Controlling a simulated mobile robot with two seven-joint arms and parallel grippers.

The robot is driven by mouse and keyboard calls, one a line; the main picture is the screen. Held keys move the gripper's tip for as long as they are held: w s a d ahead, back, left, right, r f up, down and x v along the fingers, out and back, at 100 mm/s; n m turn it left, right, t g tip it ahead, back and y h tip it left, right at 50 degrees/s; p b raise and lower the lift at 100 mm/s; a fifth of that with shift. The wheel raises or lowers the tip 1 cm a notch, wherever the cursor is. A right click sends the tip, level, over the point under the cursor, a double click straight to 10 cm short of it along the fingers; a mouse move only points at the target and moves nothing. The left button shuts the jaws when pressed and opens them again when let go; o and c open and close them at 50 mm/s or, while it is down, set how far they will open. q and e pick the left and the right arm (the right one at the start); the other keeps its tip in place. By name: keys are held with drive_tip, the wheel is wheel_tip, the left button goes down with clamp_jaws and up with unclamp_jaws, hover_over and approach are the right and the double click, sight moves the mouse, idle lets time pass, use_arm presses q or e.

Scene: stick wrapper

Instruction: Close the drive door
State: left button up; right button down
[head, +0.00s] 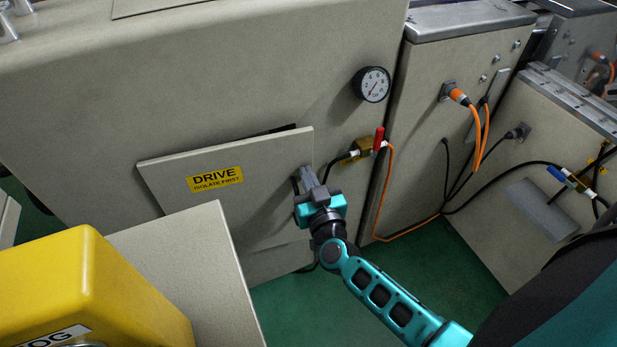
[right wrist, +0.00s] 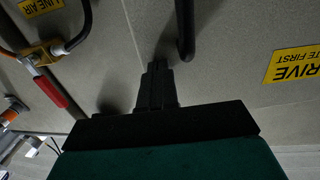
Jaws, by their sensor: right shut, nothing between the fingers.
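The drive door (head: 240,205) is a flat beige panel with a yellow DRIVE label (head: 215,179), on the front of a beige machine. It stands slightly ajar, with a dark gap showing above its top edge. A black bar handle (head: 296,186) is near its right edge and also shows in the right wrist view (right wrist: 186,32). My right gripper (head: 307,172) is shut and empty at the door's right edge, beside the handle. In the right wrist view its fingertips (right wrist: 158,72) are close to the panel; contact cannot be told. My left gripper is out of view.
A red-handled valve (head: 378,141) and a pressure gauge (head: 371,84) are right of the door. Orange cables (head: 385,205) hang beyond them. A yellow box (head: 90,290) and another beige panel (head: 185,260) stand at front left. Green floor is open below.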

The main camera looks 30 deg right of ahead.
sight(304, 162)
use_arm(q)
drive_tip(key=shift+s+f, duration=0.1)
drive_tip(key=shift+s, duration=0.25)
use_arm(e)
drive_tip(key=shift+n+y, duration=0.4)
drive_tip(key=shift+y, duration=0.3)
drive_tip(key=w, duration=0.3)
drive_tip(key=w+d, duration=0.1)
drive_tip(key=shift+w+d+r, duration=0.1)
drive_tip(key=shift+w+r, duration=0.15)
drive_tip(key=shift+s, duration=0.1)
